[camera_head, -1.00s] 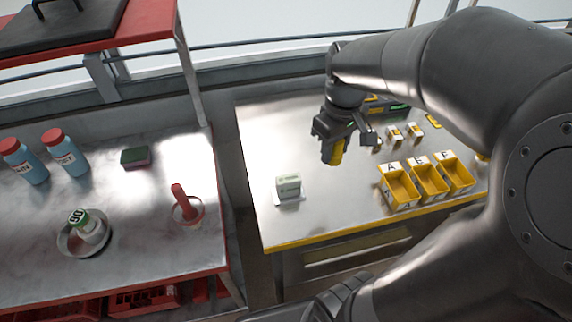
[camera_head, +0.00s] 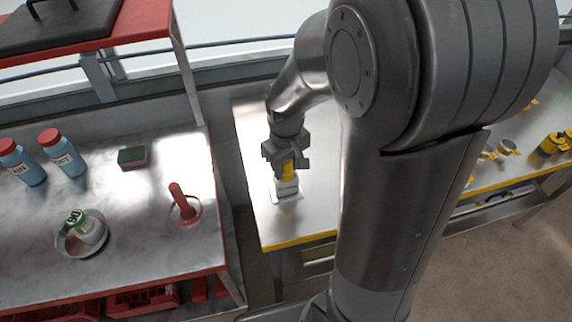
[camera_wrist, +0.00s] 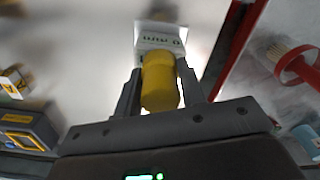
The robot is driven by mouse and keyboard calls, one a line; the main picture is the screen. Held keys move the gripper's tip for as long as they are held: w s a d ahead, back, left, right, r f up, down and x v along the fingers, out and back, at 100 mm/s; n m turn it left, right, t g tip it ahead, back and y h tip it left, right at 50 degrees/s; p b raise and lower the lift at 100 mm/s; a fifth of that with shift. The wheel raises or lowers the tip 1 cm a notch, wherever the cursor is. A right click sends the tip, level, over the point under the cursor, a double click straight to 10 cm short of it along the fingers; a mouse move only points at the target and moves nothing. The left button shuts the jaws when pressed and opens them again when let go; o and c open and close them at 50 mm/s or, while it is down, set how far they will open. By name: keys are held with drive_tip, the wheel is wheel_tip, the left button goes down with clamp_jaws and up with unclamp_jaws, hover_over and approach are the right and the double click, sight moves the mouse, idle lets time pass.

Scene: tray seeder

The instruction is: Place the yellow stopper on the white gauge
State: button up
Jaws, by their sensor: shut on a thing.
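The yellow stopper (camera_head: 288,172) is held between the fingers of my gripper (camera_head: 287,166). In the wrist view the stopper (camera_wrist: 160,82) fills the space between the two dark fingers of my gripper (camera_wrist: 160,92). The white gauge (camera_head: 287,188) stands on the steel table just below the stopper in the head view. In the wrist view the gauge (camera_wrist: 163,38) shows dark print on its face, just beyond the stopper. I cannot tell whether stopper and gauge touch.
My arm hides much of the steel table (camera_head: 275,232). Yellow parts (camera_head: 551,143) show at far right.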

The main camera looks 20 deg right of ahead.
drive_tip(key=shift+f, duration=0.1)
drive_tip(key=o, duration=1)
wheel_tip(320, 180, up, 12)
drive_tip(key=shift+f, duration=0.1)
drive_tip(key=shift+r, duration=0.25)
drive_tip(key=s+d+r+m+t, duration=0.1)
drive_tip(key=s+r+m+t, duration=0.1)
drive_tip(key=s, duration=0.4)
drive_tip(key=s+d+r+m+t, duration=0.1)
drive_tip(key=s+r+m+t, duration=0.1)
drive_tip(key=s, duration=0.5)
drive_tip(key=shift+r+m+t, duration=0.3)
drive_tip(key=shift+r+t, duration=0.5)
drive_tip(key=shift+r, duration=0.1)
